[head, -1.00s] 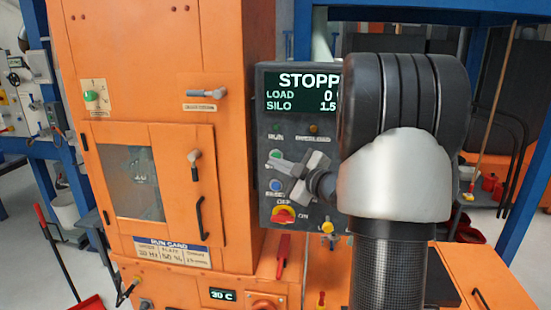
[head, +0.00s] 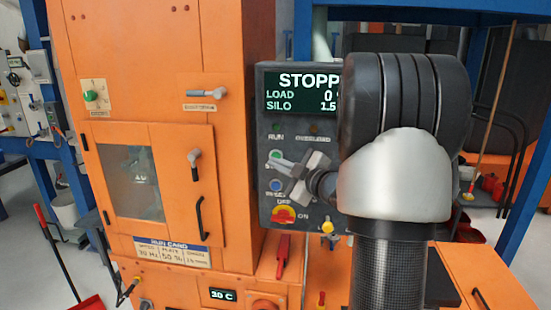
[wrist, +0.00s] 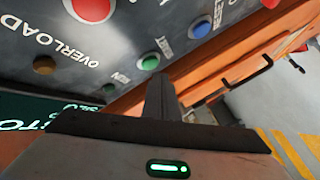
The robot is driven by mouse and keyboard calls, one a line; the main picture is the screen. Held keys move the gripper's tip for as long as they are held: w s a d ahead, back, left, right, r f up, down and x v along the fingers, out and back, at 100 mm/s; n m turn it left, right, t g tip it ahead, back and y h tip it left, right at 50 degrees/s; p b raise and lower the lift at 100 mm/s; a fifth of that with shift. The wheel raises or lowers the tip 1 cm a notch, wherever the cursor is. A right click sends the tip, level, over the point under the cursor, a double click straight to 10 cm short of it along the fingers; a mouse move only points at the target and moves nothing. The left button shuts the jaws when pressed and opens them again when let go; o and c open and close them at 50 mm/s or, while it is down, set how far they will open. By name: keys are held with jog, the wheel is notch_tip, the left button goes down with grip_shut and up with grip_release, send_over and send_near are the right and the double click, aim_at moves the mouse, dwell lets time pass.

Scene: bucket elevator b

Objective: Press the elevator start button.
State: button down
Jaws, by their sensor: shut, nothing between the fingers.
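The dark control panel (head: 265,110) stands beside the orange elevator housing, and its display (head: 302,92) begins with "STOPP". The green start button (wrist: 150,62) shows in the wrist view beside a START label. In the head view the start button (head: 276,154) is partly hidden by my gripper. My gripper (head: 272,164) is shut and empty, pointing left in front of the panel. In the wrist view, the closed fingertips (wrist: 158,76) appear just below the start button. I cannot tell whether they touch it.
The blue reset button (wrist: 201,28), a red button (wrist: 90,9) and the orange overload lamp (wrist: 44,65) are near the start button. A red-and-yellow rotary switch (head: 284,214) sits lower on the panel. Handles (head: 199,218) stick out from the orange housing at left.

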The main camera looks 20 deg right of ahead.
jog(key=shift+w, duration=0.1)
dwell(0.7)
jog(key=shift+w+d, duration=0.25)
jog(key=shift+w+d, duration=0.2)
jog(key=shift+w, duration=0.15)
dwell(0.8)
jog(key=shift+s+b, duration=0.1)
jog(key=shift+b, duration=0.2)
jog(key=shift+s+a, duration=0.45)
jog(key=shift+s, duration=0.15)
jog(key=shift+b, duration=0.3)
jog(key=s+a, duration=0.1)
jog(key=s, duration=0.1)
jog(key=s+a+b, duration=0.1)
jog(key=s, duration=0.1)
jog(key=shift+a, duration=0.4)
dwell(0.3)
